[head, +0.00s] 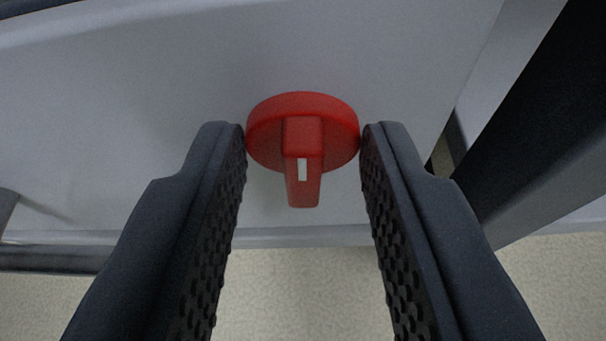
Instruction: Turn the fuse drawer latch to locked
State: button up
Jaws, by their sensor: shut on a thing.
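The fuse drawer latch (302,130) is a round red knob on a light grey panel, with a raised red handle bar (303,175) that carries a white mark. The bar points toward the bottom of the picture. My gripper (303,145) has one dark, textured finger on each side of the knob. The fingertips touch the left and right edges of the round disc, so it is shut on the latch. No locked or open labels show around the knob.
The light grey panel (130,110) fills the upper part of the view, with its lower edge below the latch. A dark post (545,120) stands close on the right. Pale speckled floor (300,290) shows beneath.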

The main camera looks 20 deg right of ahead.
jog(key=shift+w+a+n, duration=0.15)
jog(key=shift+a+n, duration=0.05)
jog(key=shift+n, duration=0.2)
dwell(0.3)
jog(key=o, duration=1)
jog(key=p+v, duration=0.3)
jog(key=v, duration=1)
jog(key=shift+a+r, duration=0.2)
jog(key=shift+a, duration=0.15)
